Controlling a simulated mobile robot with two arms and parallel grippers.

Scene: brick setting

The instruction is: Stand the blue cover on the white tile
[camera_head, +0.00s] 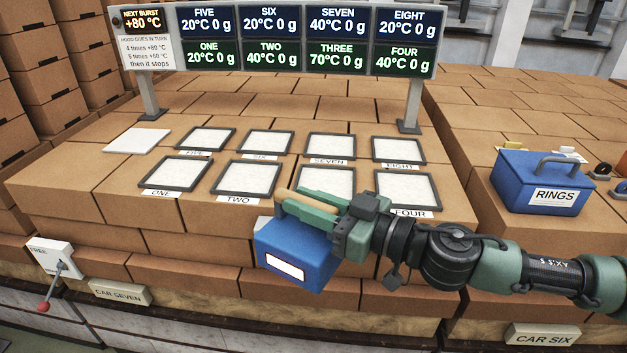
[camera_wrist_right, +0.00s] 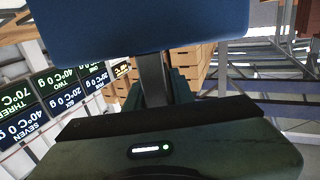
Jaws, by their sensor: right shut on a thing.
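The blue cover (camera_head: 296,252) is a box-like block with a blank white label on its front. My right gripper (camera_head: 308,207) is shut on its top, where a tan bar shows at the fingers. It holds the cover at the front of the brick top, in front of panels TWO and THREE. In the right wrist view the cover (camera_wrist_right: 140,22) fills the top. I cannot tell its height above the bricks. The plain white tile (camera_head: 137,141) lies bare at the back left, left of panel FIVE. My left gripper is not in view.
Framed white panels, including ONE (camera_head: 176,172) and FIVE (camera_head: 207,139), lie in two rows. The signboard (camera_head: 278,38) stands on posts behind them. A blue RINGS box (camera_head: 541,182) is at right. A red-knobbed lever (camera_head: 50,285) is at front left.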

